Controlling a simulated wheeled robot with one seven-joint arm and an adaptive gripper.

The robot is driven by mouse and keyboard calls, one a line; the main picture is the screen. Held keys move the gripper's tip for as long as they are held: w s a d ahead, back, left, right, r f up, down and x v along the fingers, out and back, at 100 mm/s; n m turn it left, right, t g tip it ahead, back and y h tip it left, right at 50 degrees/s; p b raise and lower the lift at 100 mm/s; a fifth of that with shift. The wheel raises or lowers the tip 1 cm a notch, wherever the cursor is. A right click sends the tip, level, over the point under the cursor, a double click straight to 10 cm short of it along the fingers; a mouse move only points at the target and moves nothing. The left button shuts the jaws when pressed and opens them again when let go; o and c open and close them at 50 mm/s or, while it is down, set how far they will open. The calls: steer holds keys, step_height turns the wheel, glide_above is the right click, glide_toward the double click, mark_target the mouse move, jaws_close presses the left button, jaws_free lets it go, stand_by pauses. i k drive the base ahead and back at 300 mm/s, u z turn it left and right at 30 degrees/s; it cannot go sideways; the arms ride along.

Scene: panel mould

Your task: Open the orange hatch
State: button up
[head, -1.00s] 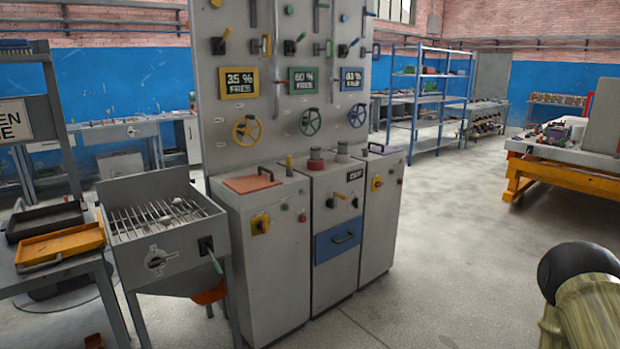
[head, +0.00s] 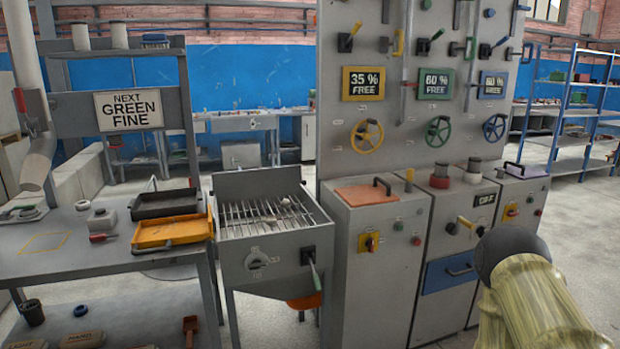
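The orange hatch (head: 366,194) is a flat orange lid on top of the left grey cabinet (head: 378,270). It lies flat and looks closed. A dark handle (head: 382,186) stands at its right end. Part of my arm shows at the lower right, in front of the right cabinets. My gripper is out of view.
A grill-topped bin (head: 268,230) stands left of the cabinet. Further left is a table (head: 100,262) with an orange tray (head: 172,233) and a black tray (head: 165,204). A tall panel (head: 340,100) with levers and handwheels rises behind the cabinets.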

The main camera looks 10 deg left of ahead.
mark_target(370, 194)
steer(key=u, duration=0.3)
steer(key=i, duration=1.35)
steer(key=z, duration=0.55)
